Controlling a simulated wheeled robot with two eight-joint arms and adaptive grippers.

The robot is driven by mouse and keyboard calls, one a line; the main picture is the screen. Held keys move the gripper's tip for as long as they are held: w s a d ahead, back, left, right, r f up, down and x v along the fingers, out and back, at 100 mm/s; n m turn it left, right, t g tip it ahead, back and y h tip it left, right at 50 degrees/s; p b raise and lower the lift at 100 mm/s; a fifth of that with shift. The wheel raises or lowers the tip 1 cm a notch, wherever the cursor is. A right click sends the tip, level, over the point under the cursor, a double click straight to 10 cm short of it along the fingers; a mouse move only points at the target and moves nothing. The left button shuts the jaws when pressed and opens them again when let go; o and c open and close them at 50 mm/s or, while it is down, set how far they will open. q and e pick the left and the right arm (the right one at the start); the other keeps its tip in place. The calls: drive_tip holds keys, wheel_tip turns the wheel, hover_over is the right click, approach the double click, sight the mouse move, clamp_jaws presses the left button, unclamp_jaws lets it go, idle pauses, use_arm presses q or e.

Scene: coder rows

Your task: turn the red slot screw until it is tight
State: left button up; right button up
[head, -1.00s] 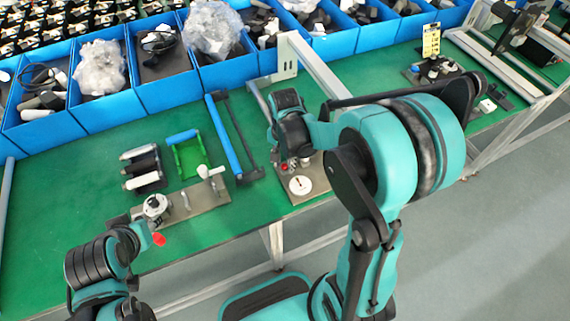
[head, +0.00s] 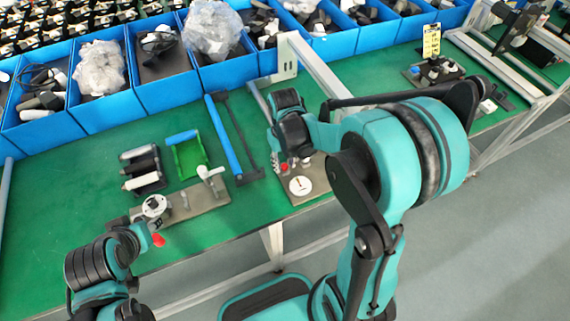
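A small red piece (head: 284,167), which looks like the red slot screw, shows on the plate with a white dial (head: 300,186) near the table's front edge. Its slot is too small to make out. My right gripper (head: 281,157) points down from the dark wrist, right at the red piece. Whether it touches the piece, and whether its fingers are open or shut, I cannot tell. My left gripper (head: 148,238) is low at the left, by the table's front edge, beside a second red piece (head: 158,240). Its fingers are too small to judge.
A metal plate with a round fixture (head: 155,206) and a white-handled clamp lies left of the dial plate. A blue-handled tool (head: 223,138), a green holder (head: 187,157) and a black rack lie behind. Blue bins (head: 106,112) line the back. A metal frame (head: 315,65) stands behind my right wrist.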

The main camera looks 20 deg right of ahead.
clamp_jaws()
use_arm(q)
drive_tip(key=shift+f, duration=0.25)
use_arm(e)
drive_tip(key=m, duration=0.7)
drive_tip(key=shift+f, duration=0.1)
drive_tip(key=shift+c, duration=0.6)
unclamp_jaws()
drive_tip(key=shift+m, duration=0.4)
drive_tip(key=shift+o, duration=0.6)
drive_tip(key=shift+r+p, duration=1.85)
drive_tip(key=shift+r, duration=0.75)
use_arm(q)
wheel_tip(320, 180, up, 4)
drive_tip(key=shift+r, duration=0.1)
